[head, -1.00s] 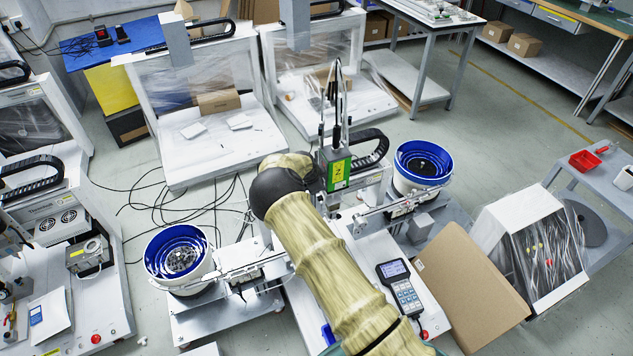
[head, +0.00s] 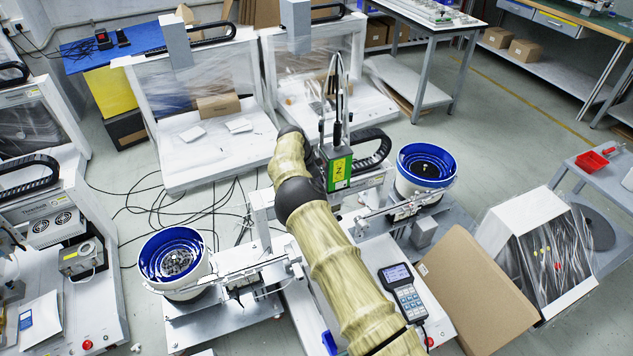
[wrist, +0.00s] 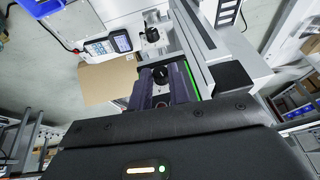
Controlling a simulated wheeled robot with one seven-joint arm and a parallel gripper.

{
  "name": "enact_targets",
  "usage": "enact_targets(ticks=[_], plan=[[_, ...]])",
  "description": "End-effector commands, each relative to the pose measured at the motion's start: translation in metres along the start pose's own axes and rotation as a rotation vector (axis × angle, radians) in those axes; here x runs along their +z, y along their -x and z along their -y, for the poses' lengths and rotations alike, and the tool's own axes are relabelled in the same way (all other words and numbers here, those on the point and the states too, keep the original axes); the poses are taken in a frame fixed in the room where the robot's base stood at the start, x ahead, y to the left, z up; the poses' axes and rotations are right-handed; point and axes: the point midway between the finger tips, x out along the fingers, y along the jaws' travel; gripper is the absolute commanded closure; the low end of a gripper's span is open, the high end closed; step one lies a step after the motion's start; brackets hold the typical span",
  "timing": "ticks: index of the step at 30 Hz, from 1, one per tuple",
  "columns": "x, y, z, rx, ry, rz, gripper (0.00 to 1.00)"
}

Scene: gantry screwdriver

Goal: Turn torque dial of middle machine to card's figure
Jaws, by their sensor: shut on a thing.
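The middle machine stands in the head view, with a green-labelled box (head: 337,170) on its gantry. In the wrist view my gripper (wrist: 162,82) has its two dark fingers on either side of a round black dial (wrist: 160,74) and is shut on it. The dial's scale and setting are too small to read. A second black knob (wrist: 152,35) sits farther up in the wrist view. In the head view my own arm covers the gripper and the dial. I cannot pick out the card or its figure.
A keypad pendant (head: 402,291) lies on the machine's right front, beside a leaning cardboard sheet (head: 475,290). Blue bowl feeders stand left (head: 175,258) and right (head: 426,166) of the machine. Cables lie on the floor at the left.

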Motion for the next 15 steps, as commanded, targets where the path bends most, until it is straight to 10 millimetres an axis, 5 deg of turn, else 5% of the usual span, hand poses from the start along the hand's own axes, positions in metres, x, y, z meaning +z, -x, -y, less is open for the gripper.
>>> enact_targets(ticks=[15], plan=[[-0.0029, 0.0019, 0.0044, 0.062, 0.027, -0.001, 1.00]])
